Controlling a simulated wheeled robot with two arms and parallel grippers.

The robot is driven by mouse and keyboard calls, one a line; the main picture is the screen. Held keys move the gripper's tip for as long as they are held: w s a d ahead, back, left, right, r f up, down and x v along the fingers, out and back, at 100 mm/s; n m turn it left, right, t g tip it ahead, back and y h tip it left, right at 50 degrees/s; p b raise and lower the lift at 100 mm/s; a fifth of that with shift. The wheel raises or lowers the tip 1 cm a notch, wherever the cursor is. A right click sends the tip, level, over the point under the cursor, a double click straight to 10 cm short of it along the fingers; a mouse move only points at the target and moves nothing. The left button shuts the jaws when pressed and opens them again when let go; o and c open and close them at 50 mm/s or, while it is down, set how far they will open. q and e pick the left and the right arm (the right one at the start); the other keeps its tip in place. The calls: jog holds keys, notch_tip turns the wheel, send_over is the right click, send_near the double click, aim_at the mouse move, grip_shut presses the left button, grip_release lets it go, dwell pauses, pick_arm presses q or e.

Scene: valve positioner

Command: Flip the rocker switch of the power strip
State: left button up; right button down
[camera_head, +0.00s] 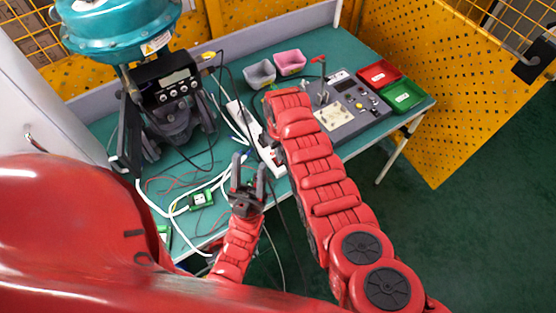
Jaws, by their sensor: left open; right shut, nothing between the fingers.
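The white power strip (239,115) lies on the green table, running from near the grey cup towards the front edge. My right arm reaches up over the strip's right side. Its gripper is hidden behind the wrist.
A teal valve actuator with a black positioner (172,87) stands on the left. White cables and green connector boxes (201,199) lie in front. A grey cup (261,74), pink cup (290,62), grey control panel (350,108), red bin (379,73) and green bin (402,95) stand farther back and right.

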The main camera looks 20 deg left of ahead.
jog(key=shift+f+b, duration=0.75)
jog(key=shift+f, duration=0.15)
jog(key=shift+r, duration=0.15)
jog(key=shift+r+p, duration=1.75)
jog(key=shift+r, duration=0.65)
jog(key=shift+r+p, duration=0.35)
jog(key=shift+r, duration=0.65)
